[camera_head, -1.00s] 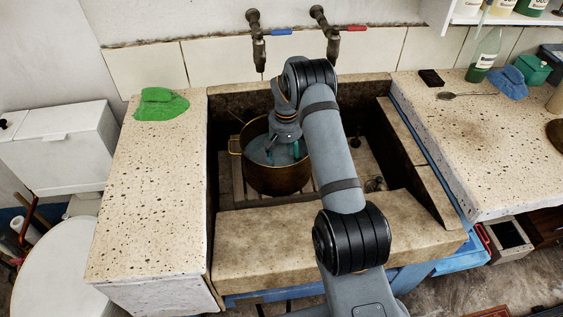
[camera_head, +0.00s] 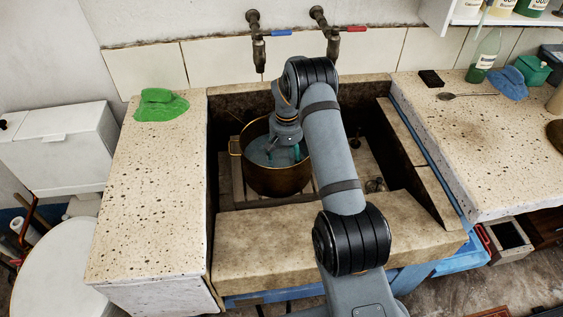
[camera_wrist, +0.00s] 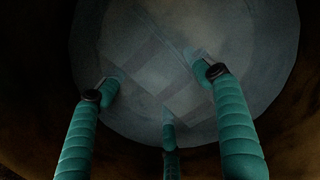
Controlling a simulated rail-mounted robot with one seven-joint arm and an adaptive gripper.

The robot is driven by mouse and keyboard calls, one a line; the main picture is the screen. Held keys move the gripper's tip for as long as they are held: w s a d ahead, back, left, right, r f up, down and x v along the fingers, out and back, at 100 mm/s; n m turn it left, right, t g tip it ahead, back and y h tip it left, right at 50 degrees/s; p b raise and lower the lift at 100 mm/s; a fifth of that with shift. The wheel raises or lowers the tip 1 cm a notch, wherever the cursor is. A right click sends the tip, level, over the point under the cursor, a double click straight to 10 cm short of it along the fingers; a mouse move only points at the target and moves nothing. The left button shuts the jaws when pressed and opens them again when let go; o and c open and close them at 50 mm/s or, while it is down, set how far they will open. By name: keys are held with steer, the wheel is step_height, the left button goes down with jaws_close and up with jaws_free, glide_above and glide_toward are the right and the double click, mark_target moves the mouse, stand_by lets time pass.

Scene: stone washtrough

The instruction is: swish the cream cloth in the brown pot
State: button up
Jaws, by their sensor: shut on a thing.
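The brown pot (camera_head: 272,183) stands upright in the stone trough and holds bluish-grey water. Its brown inner wall (camera_wrist: 35,115) rings the wrist view. My gripper (camera_head: 284,155) points down inside the pot, with its teal fingers dipping into the water. In the wrist view the three fingertips (camera_wrist: 160,98) are below the surface. A pale, blurred patch, the cream cloth (camera_wrist: 172,82), shows dimly under the water between them. My gripper is shut on it. The cloth's edges and folds are hard to make out, and the head view does not show it.
The stone trough (camera_head: 300,232) has high walls around the pot. Two taps (camera_head: 259,50) hang over its back edge. A green cloth (camera_head: 160,106) lies on the left counter. The left counter's front is clear.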

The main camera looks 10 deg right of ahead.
mark_target(286, 159)
step_height(286, 159, up, 16)
steer(key=p, duration=1.1)
steer(key=shift+w, duration=0.1)
stand_by(1.4)
